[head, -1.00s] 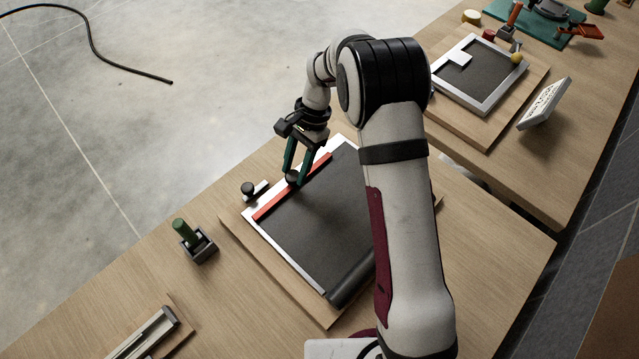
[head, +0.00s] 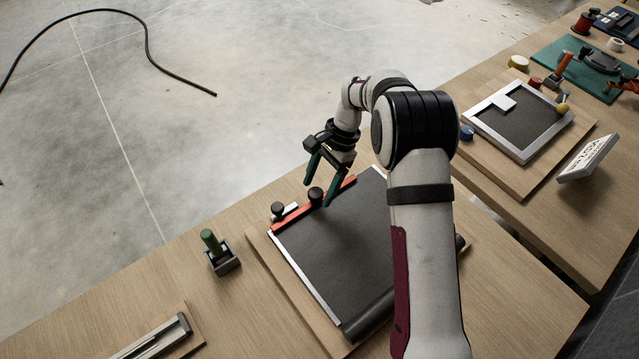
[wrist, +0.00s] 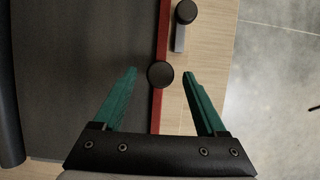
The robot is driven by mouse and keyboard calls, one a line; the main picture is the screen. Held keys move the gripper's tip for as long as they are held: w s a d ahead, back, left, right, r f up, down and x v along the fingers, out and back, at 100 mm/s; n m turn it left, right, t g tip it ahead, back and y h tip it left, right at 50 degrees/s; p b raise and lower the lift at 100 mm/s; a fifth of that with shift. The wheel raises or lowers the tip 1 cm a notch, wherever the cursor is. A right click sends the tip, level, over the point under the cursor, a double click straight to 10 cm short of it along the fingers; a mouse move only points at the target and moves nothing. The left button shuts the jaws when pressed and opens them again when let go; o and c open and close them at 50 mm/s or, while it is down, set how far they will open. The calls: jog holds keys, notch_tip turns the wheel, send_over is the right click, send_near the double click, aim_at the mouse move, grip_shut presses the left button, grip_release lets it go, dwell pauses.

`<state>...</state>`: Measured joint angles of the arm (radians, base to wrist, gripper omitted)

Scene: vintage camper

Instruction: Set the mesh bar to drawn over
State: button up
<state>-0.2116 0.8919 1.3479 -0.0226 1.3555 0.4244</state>
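The red mesh bar (head: 300,213) lies along the far-left edge of the framed panel, close beside a small pale latch piece (head: 291,209) with a black knob (head: 277,209). Dark mesh (head: 345,245) spreads flat from the bar to a dark roller (head: 372,315) at the near edge. A round black knob (head: 315,196) stands on the bar. My gripper (head: 318,193) is open above the bar. In the wrist view the bar knob (wrist: 160,75) sits between the green fingers, with a gap on both sides. The latch knob (wrist: 186,12) lies beyond it.
A green-handled piece in a dark holder (head: 223,258) stands left of the panel. A metal rail on a board (head: 160,342) lies at the front left. Another framed panel (head: 520,125) and a tilted sign (head: 587,158) are on the right-hand table. Open floor lies beyond the table.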

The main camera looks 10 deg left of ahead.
jog(key=v, duration=1.5)
jog(key=shift+r, duration=0.4)
jog(key=shift+d, duration=0.1)
